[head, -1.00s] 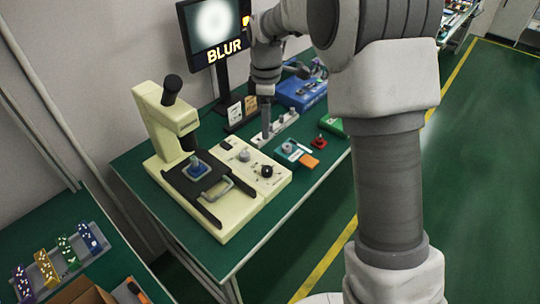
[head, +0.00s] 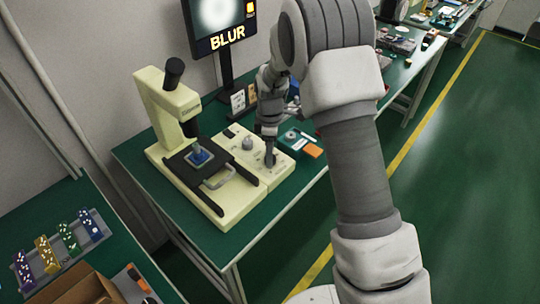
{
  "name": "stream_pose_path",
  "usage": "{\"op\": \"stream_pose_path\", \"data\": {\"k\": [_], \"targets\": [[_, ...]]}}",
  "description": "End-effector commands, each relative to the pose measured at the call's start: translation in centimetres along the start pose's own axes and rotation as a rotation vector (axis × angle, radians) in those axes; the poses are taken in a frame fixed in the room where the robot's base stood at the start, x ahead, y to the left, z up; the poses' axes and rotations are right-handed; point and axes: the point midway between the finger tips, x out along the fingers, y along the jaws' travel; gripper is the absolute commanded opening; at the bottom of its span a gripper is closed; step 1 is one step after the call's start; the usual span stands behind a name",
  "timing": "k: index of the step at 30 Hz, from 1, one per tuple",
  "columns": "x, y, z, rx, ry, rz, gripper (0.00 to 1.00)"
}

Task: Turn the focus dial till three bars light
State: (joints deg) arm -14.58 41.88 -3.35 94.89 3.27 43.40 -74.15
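The cream microscope (head: 178,110) stands on the green bench, with a blue part (head: 200,157) on its dark stage. Its control base (head: 262,188) carries a grey knob (head: 247,143) and, further right, a black knob that shows in the earlier frame. My gripper (head: 270,162) points down right at the black knob's place and hides it. I cannot tell whether the fingers are around it or just above it, or whether they are open or shut.
A teal box (head: 292,138) and an orange piece (head: 313,151) lie close to the right of the base. Small cards (head: 238,100) stand behind. A lower bench at left holds a rack of coloured parts (head: 66,240) and a cardboard box (head: 75,288). Green floor is clear at right.

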Motion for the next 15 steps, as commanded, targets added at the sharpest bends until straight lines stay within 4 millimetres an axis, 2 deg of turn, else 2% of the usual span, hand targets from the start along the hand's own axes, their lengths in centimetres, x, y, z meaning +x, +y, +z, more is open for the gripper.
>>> {"op": "stream_pose_path", "data": {"k": [4,13,14,15], "targets": [[1.19,-0.02,-0.02,-0.001,0.000,0.000,0.74],[1.40,0.01,-0.02,0.000,0.000,0.001,0.74],[1.39,0.01,-0.02,0.000,0.000,0.001,0.72],[1.39,0.01,-0.02,0.000,0.000,0.001,0.65]]}}
